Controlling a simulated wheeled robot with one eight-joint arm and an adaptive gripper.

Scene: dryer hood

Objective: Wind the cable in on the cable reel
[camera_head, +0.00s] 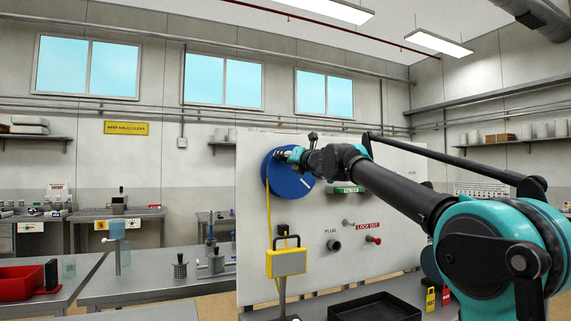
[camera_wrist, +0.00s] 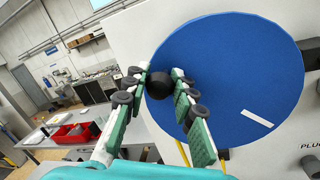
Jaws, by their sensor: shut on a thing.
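The cable reel (camera_head: 290,181) is a blue disc on the white panel, with a short white mark on its face. It fills much of the wrist view (camera_wrist: 228,75). A black round knob (camera_wrist: 160,84) stands out near the reel's left edge. My gripper (camera_wrist: 161,92) is shut on this knob, with one finger on each side. In the head view my gripper (camera_head: 283,154) is at the upper left part of the reel. The yellow cable (camera_head: 269,222) hangs from the reel's left side down past a yellow work lamp (camera_head: 286,262).
The white panel (camera_head: 345,268) also bears a plug socket (camera_head: 334,245) and a red lock-out knob (camera_head: 374,240). A black tray (camera_head: 375,308) lies below. A red bin (camera_head: 22,280) and small tools stand on the steel tables at left.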

